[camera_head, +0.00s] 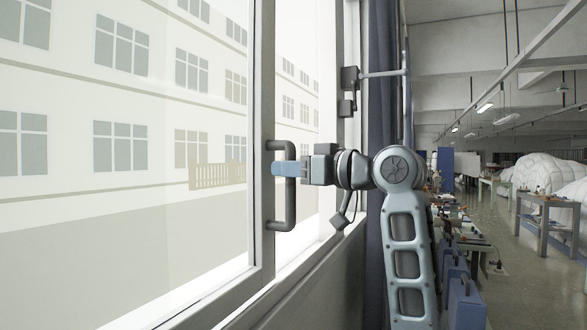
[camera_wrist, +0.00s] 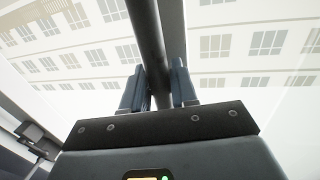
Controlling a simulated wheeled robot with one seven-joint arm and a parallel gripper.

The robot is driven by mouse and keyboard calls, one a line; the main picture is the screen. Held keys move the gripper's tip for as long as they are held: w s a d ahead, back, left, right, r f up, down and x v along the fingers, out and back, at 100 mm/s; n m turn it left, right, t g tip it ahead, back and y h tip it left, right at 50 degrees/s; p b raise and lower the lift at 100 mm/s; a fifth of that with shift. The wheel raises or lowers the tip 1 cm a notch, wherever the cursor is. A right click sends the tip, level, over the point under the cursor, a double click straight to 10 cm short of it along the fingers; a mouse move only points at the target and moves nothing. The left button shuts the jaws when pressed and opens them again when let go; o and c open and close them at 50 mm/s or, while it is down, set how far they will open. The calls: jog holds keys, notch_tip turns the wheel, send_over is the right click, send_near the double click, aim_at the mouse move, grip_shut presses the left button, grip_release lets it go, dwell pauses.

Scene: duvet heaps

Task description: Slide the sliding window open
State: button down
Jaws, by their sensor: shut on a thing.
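The sliding window has a large glass pane (camera_head: 130,130) on the left, edged by a grey upright frame (camera_head: 263,90). A dark grey D-shaped handle (camera_head: 291,208) is fixed upright on that frame. My gripper (camera_head: 282,169) reaches in from the right, its blue fingers at the handle's upper half. In the wrist view the dark handle bar (camera_wrist: 147,35) runs between the two fingers of my gripper (camera_wrist: 160,82), which are shut on it. The exact contact is partly hidden there by the fingers.
A second pane and a frame with dark latch hardware (camera_head: 349,78) stand to the right, beside a dark blue curtain (camera_head: 381,70). A light sill (camera_head: 285,265) runs below. Farther right are cluttered tables (camera_head: 550,200), blue cases (camera_head: 465,300) and white duvet heaps (camera_head: 548,172).

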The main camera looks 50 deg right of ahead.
jog(key=c, duration=1)
grip_release()
jog(key=shift+s, duration=0.1)
jog(key=s, duration=0.2)
jog(key=s+b, duration=0.1)
jog(key=s, duration=0.4)
jog(key=shift+s+d, duration=0.25)
jog(key=shift+s, duration=0.1)
